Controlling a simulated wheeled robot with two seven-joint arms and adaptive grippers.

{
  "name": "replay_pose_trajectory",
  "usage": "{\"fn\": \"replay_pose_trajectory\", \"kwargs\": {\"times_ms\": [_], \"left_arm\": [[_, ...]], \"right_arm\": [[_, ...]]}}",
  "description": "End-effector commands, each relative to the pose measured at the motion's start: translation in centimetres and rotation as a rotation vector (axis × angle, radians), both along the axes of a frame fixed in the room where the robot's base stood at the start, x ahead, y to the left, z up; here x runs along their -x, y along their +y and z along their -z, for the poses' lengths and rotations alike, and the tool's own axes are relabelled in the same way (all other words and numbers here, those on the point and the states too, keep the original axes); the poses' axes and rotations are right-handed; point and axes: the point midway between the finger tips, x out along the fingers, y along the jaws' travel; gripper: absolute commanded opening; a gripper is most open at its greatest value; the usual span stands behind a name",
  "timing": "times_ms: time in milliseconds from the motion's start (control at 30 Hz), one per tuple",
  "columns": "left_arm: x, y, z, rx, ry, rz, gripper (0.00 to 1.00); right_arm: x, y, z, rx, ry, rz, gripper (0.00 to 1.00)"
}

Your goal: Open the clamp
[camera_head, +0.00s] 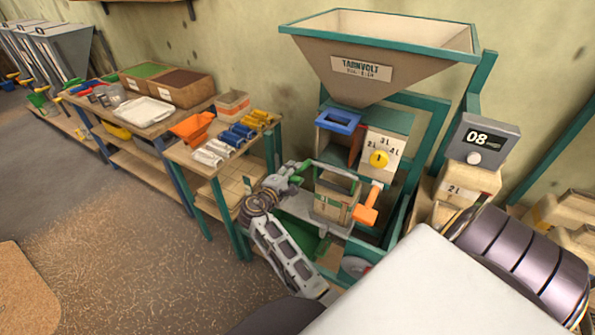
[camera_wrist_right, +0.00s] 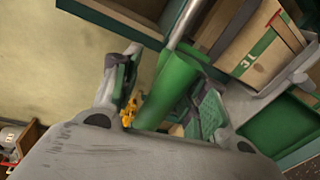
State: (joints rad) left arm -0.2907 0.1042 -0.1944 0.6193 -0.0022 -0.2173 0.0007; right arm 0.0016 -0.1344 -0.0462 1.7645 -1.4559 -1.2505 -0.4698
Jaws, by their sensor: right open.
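The clamp is a pale metal bar (camera_head: 338,172) with a green grip, across the front of the hopper machine above a tan box (camera_head: 334,200). My right gripper (camera_head: 292,172) is at the bar's left end by the green grip. In the right wrist view the green grip (camera_wrist_right: 172,88) lies between the two spread fingers of my right gripper (camera_wrist_right: 162,92). The fingers are open; I cannot tell whether either touches the grip. The tan box, with a green band and marked 3L, also shows there (camera_wrist_right: 257,50). My left gripper is not in view.
The large hopper (camera_head: 375,75) stands above, with a yellow dial (camera_head: 379,159) and an orange handle (camera_head: 368,206) right of the clamp. A scale display (camera_head: 482,140) stands further right. A table (camera_head: 205,172) with scoops and coloured rolls is left. Open floor lies at lower left.

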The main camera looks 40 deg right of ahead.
Motion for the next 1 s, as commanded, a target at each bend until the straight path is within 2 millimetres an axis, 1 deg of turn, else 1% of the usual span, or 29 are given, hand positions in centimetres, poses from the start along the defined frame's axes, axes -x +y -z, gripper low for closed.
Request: {"fn": "replay_pose_trajectory", "kwargs": {"times_ms": [33,100,300,667,767,900,1000], "left_arm": [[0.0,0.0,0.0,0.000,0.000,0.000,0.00],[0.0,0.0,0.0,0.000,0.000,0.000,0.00],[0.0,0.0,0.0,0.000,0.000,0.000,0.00],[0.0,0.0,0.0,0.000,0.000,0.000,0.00],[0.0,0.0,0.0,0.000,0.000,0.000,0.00],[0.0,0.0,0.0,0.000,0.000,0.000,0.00],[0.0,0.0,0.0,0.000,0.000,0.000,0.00]], "right_arm": [[0.3,0.7,0.0,-0.002,0.001,-0.001,0.43],[0.7,1.4,-0.2,-0.002,0.001,0.001,0.43],[1.3,2.8,-0.6,0.000,0.001,0.003,0.43],[1.5,3.2,-0.7,0.001,-0.001,0.004,0.43],[1.5,3.2,-0.7,0.001,-0.001,0.004,0.32],[1.5,3.2,-0.6,-0.001,0.000,0.003,0.14],[1.5,3.2,-0.6,-0.002,-0.001,0.004,0.03]]}}
